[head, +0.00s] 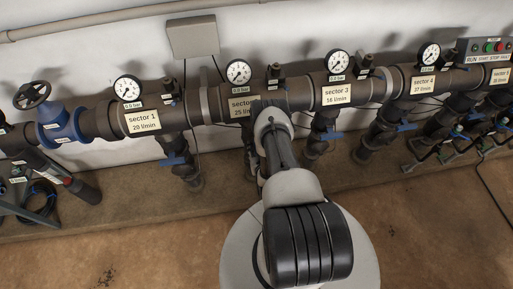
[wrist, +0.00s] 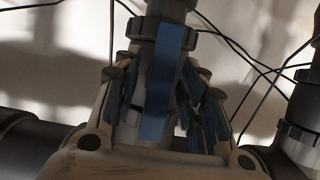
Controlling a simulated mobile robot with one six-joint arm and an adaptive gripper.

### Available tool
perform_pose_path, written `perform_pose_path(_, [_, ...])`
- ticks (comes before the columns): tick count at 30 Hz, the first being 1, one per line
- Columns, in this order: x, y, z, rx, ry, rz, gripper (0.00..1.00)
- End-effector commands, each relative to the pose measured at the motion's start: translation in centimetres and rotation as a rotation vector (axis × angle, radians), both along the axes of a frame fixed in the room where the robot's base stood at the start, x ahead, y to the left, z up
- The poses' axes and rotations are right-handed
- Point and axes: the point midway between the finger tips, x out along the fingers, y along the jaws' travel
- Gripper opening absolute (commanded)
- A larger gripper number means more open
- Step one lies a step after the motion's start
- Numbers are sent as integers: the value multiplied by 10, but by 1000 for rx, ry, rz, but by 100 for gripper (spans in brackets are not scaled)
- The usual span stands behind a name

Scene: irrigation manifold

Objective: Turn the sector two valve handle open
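The sector 2 label (head: 241,107) is on the manifold pipe in the head view, partly covered by my arm. The valve below it is hidden behind my arm there. In the wrist view a blue valve handle (wrist: 163,85) stands as an upright flat bar in front of a dark pipe. My gripper (wrist: 158,88) has its blue-padded fingers on either side of the handle. A gap shows between the left finger and the handle; the right finger is close to it, and contact cannot be told. The gripper itself is hidden in the head view.
Neighbouring blue handles sit on the sector 1 valve (head: 174,160) and the sector 3 valve (head: 330,134). Thin dark cables (wrist: 245,50) run behind the valve. Pressure gauges line the manifold top. The brown floor (head: 130,240) in front is mostly clear.

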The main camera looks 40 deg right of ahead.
Motion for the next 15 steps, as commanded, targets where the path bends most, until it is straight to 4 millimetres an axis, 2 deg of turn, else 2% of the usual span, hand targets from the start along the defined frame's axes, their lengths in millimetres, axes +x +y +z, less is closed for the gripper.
perform_pose_path(5, [-6,4,3,0,0,0,38])
perform_pose_path(15, [-50,29,23,2,2,-1,38])
